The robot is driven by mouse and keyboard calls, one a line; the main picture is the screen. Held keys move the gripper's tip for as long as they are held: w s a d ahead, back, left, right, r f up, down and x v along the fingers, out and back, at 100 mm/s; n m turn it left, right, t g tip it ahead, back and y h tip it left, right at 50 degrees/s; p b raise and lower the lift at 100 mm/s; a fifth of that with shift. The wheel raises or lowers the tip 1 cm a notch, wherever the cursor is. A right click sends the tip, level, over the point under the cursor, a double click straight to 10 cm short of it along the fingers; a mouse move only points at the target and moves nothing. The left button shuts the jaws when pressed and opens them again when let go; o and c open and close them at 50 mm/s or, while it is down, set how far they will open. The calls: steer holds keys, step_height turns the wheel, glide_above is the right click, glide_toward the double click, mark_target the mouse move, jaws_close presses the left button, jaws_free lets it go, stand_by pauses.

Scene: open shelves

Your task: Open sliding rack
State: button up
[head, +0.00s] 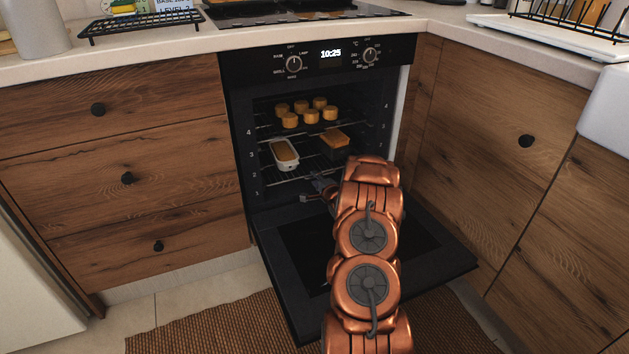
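The oven (259,183) stands open, its door (430,262) folded down. The upper rack (262,127) holds several small golden cakes (290,119). The lower rack (271,181) holds a white loaf dish (285,154) on the left and a dark loaf pan (335,144) on the right. Both racks appear to lie within the oven cavity. My gripper (313,192) is at the oven mouth, near the front of the lower rack, above the open door. My arm hides part of the gripper and the rack's right front. I cannot tell whether the fingers touch the rack or are closed.
Wooden drawers (110,170) stand left of the oven and wooden cabinets (500,140) right. A cooktop (290,10) and a black wire rack (140,22) are on the counter above. A brown woven rug (215,325) lies on the floor. The space above the door's left part is clear.

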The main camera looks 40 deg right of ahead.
steer(key=shift+x, duration=1.1)
steer(key=shift+c, duration=0.2)
steer(key=c, duration=0.5)
jaws_close()
steer(key=shift+f, duration=0.1)
